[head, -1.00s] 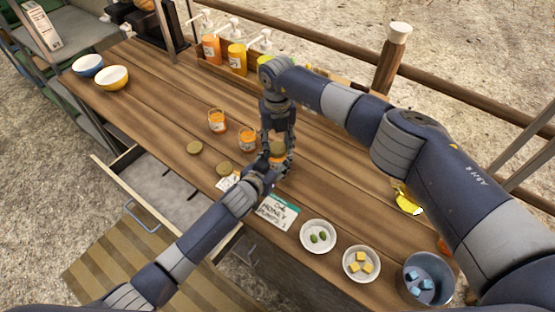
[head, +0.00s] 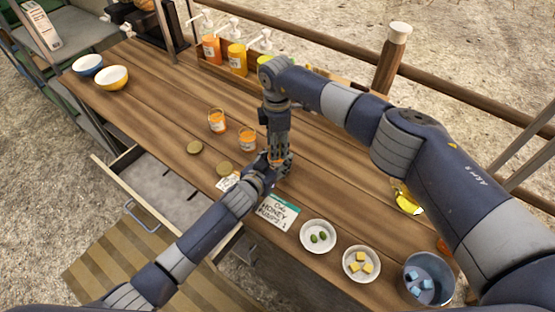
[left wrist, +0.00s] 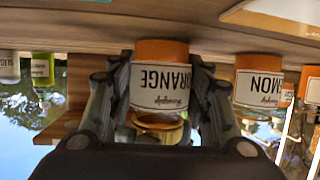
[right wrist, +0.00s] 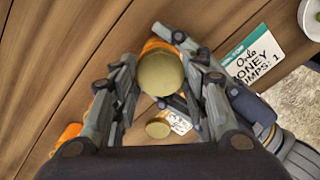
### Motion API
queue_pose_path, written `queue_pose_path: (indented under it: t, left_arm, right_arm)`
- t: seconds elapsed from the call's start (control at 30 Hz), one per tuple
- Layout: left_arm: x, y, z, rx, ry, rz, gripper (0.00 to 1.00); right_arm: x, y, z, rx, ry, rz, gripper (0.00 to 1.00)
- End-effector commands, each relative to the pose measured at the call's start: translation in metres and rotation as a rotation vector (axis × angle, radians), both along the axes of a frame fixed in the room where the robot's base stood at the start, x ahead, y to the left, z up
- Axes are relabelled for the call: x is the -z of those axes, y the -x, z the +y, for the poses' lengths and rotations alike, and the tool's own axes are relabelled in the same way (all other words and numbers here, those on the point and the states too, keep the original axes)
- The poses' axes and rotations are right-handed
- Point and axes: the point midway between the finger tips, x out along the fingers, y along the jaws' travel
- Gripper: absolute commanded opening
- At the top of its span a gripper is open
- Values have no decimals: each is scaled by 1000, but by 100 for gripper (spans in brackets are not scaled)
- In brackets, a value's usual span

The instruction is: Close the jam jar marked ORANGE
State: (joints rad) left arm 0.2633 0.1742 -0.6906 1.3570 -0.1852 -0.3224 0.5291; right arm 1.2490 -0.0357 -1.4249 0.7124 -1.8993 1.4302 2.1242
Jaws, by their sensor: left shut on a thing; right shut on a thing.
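The jam jar marked ORANGE (left wrist: 160,78) shows upside down in the left wrist view, between the fingers of my left gripper (left wrist: 158,98), which is shut on it. A gold lid (left wrist: 158,121) is at the jar's mouth; I cannot tell whether it is fully seated. In the right wrist view the lid (right wrist: 160,74) lies between the fingertips of my right gripper (right wrist: 162,75), shut on it from above, with orange jam (right wrist: 155,45) just beyond. In the head view the right gripper (head: 277,155) meets the left gripper (head: 268,172) and they hide the jar.
Two open jars (head: 217,121) (head: 247,139) stand left of my grippers, one marked LEMON (left wrist: 258,85). Two loose gold lids (head: 194,147) (head: 224,169) lie nearby on the counter. An order card (head: 277,212) and white bowls (head: 318,235) (head: 361,263) are at front right. Pump bottles (head: 237,59) stand behind.

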Motion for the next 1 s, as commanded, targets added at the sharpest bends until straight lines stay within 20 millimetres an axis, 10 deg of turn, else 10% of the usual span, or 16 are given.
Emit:
queue_pose_path:
  t: [0.07, 0.1, 0.2, 0.63, 1.0]
  left_arm:
    - [1, 0, 0, -1, -1, 2, 0]
    - [1, 0, 0, -1, -1, 2, 0]
    - [1, 0, 0, 0, -1, 2, 0]
    - [1, 0, 0, -1, -1, 2, 0]
    - [1, 0, 0, -1, -1, 2, 0]
  right_arm:
    - [0, -1, -1, -1, 1, -1, 12]
    - [0, -1, -1, -2, 1, -1, 45]
    - [0, -1, -1, -2, 1, -1, 64]
    - [-8, -1, 0, -4, -1, -3, 64]
    - [-80, -2, 0, -5, -1, -5, 64]
